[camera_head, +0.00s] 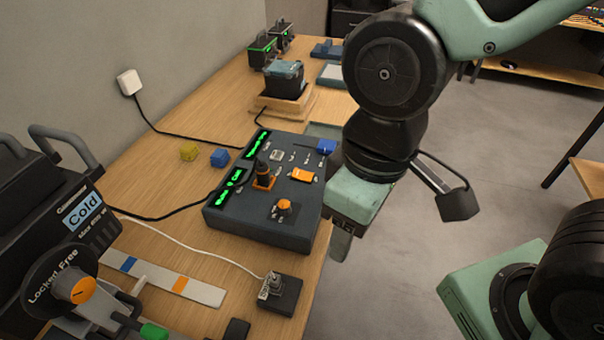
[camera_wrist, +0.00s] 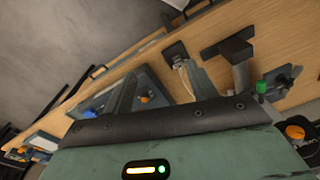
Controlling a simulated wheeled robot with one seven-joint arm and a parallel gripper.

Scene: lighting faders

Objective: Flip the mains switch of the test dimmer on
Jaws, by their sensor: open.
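A dark grey console (camera_head: 262,232) with green displays lies on the wooden bench; I take it to be the test dimmer. It carries a black lever on an orange base (camera_head: 264,178), an orange knob (camera_head: 283,206), an orange block (camera_head: 303,174) and small toggles. I cannot tell which is its mains switch, or its position. A small black box (camera_head: 289,300) with a metal switch and label stands nearer me, on a white cord. My gripper (camera_head: 341,245) hangs beside the console's right edge, touching nothing visible. In the wrist view my gripper (camera_wrist: 162,88) is open and empty.
A large black lamp housing (camera_head: 55,225) marked "Cold" stands at the left. A grey strip (camera_head: 160,282) with blue and orange marks lies before the console. Floor is free right of the bench.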

